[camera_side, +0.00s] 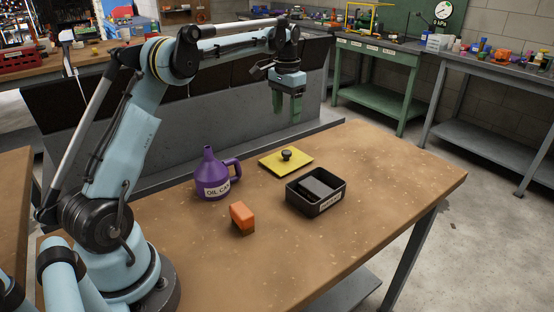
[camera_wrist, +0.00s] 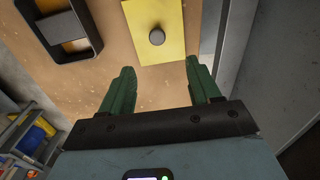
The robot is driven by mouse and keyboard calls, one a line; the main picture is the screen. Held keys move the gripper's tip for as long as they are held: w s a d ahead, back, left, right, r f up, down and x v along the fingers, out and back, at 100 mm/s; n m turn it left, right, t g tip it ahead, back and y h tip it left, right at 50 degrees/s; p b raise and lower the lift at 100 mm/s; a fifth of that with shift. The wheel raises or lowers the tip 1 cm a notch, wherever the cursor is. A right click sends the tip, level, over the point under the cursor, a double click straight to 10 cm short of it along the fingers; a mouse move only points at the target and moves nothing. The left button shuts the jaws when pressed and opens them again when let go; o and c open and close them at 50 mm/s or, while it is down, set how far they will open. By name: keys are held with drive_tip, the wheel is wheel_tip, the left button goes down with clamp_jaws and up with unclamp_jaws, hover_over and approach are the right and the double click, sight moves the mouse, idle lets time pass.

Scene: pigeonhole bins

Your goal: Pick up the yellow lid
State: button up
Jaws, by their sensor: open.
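The yellow lid (camera_side: 286,163) is a flat square plate with a dark round knob, lying on the wooden table behind the black bin. It also shows in the wrist view (camera_wrist: 148,42), with its grey knob near the top centre. My gripper (camera_side: 288,116) has green fingers pointing down and hangs above the table's back edge, higher than the lid and apart from it. In the wrist view my gripper (camera_wrist: 160,82) is open and empty, its fingers spread on either side below the lid's near edge.
A black bin (camera_side: 318,207) holding a dark block stands in front of the lid; it shows in the wrist view (camera_wrist: 94,32). A purple oil can (camera_side: 211,177) stands left of the lid, and an orange block (camera_side: 242,216) lies nearer. The table's right side is clear.

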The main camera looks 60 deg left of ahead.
hover_over(287, 151)
drive_tip(key=f, duration=0.7)
drive_tip(key=shift+a, duration=0.25)
drive_tip(key=shift+s+d+f, duration=0.1)
drive_tip(key=shift+d+f, duration=0.1)
drive_tip(key=shift+f, duration=1.15)
drive_tip(key=shift+d+f, duration=0.15)
drive_tip(key=shift+f, duration=1.2)
clamp_jaws()
